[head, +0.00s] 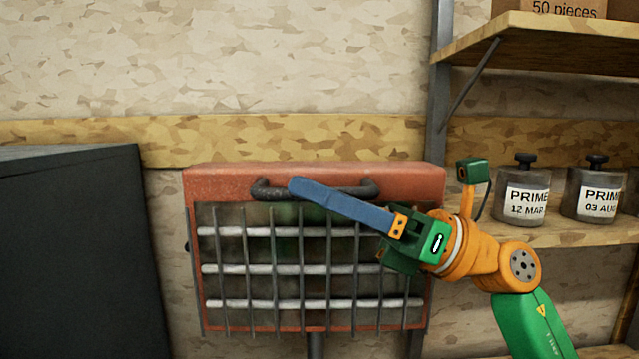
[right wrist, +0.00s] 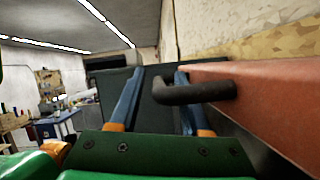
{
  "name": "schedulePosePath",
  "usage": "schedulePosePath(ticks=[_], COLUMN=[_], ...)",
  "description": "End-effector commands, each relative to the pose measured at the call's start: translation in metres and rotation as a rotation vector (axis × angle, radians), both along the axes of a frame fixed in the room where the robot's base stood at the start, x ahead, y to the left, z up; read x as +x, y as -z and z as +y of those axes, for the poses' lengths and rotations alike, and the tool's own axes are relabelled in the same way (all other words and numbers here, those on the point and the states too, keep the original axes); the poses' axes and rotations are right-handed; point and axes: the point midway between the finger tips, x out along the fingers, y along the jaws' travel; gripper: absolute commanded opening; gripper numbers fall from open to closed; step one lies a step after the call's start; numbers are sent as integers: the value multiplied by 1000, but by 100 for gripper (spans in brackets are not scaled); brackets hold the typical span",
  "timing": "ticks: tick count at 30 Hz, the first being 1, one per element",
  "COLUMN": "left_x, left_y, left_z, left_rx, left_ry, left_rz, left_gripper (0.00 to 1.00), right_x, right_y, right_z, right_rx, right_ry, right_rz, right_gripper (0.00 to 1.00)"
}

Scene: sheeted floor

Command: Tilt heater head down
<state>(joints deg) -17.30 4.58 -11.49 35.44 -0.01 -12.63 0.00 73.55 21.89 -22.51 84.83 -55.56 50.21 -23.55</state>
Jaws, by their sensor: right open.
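The heater has a red-brown head (head: 225,180) with a front grille of white bars and grey wires. A dark curved handle (head: 368,189) is fixed along the upper front of the head. My right gripper (head: 297,186) reaches in from the right, its blue fingers across the handle's middle, hiding part of it. In the right wrist view the fingers are apart and empty-looking; the handle (right wrist: 195,92) crosses over the right finger, beside the heater's red face (right wrist: 265,105). I cannot tell whether they touch. My left gripper is not in view.
A dark cabinet (head: 75,250) stands left of the heater. At right, a wooden shelf (head: 500,232) holds labelled jars (head: 520,190), close to my right arm. A higher shelf (head: 540,35) carries a cardboard box (head: 560,8). The wall is just behind the heater.

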Motion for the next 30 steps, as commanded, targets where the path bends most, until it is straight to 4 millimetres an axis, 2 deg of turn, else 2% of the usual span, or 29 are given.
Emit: schedulePosePath(ticks=[2, 6, 7, 30], left_x=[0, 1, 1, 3], left_y=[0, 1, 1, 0], left_z=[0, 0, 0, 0], left_rx=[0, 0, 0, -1], left_ry=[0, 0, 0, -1], left_rz=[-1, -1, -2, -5], left_gripper=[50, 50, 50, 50], right_x=[0, 0, 0, 0], right_y=[1, 1, 1, 1], right_z=[0, 0, 0, 0], right_rx=[0, 0, 0, -1], right_ry=[0, 0, 0, 0], right_rz=[0, 0, 0, 0], right_gripper=[45, 7, 0, 0])
